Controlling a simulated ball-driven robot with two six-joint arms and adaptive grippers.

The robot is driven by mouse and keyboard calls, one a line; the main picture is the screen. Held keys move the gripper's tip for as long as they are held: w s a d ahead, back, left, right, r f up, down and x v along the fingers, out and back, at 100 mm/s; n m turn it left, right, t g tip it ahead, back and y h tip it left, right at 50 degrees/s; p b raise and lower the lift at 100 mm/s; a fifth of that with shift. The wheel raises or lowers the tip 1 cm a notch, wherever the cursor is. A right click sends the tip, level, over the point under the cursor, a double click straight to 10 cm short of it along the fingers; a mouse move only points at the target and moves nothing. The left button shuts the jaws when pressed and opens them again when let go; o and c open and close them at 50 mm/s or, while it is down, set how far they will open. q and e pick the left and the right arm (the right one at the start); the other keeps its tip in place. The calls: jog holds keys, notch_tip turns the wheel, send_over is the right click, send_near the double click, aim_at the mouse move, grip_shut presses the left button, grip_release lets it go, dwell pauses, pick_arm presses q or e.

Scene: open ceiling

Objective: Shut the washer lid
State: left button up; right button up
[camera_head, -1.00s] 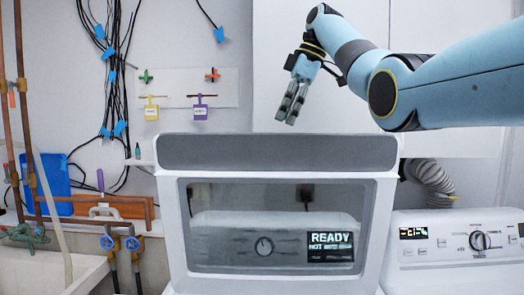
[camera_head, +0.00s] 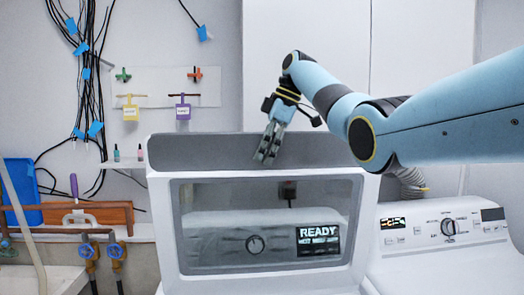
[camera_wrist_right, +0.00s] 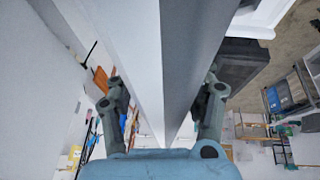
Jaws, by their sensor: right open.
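The washer lid (camera_head: 210,153) stands raised in the middle of the head view, with a white frame, a grey top band and a see-through window. The washer's control panel (camera_head: 255,245) shows through the window. My right gripper (camera_head: 267,146) is at the lid's top edge, fingers pointing down over the grey band. In the right wrist view my right gripper (camera_wrist_right: 163,88) is open, with one finger on each side of the lid (camera_wrist_right: 175,60), seen edge-on. Whether either finger touches it I cannot tell. My left gripper is out of view.
A second white machine with a dial (camera_head: 450,235) stands at the right, a ribbed hose (camera_head: 411,182) behind it. Pipes with blue valves (camera_head: 115,251) and a sink edge (camera_head: 45,280) are at the left. White cabinets (camera_head: 310,30) are behind my arm.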

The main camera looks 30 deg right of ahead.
jog(key=c, duration=0.4)
jog(key=shift+c, duration=1.2)
jog(key=c, duration=0.4)
grip_shut()
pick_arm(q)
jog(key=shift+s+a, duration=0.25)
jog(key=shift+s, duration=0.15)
pick_arm(e)
jog(key=shift+s, duration=0.1)
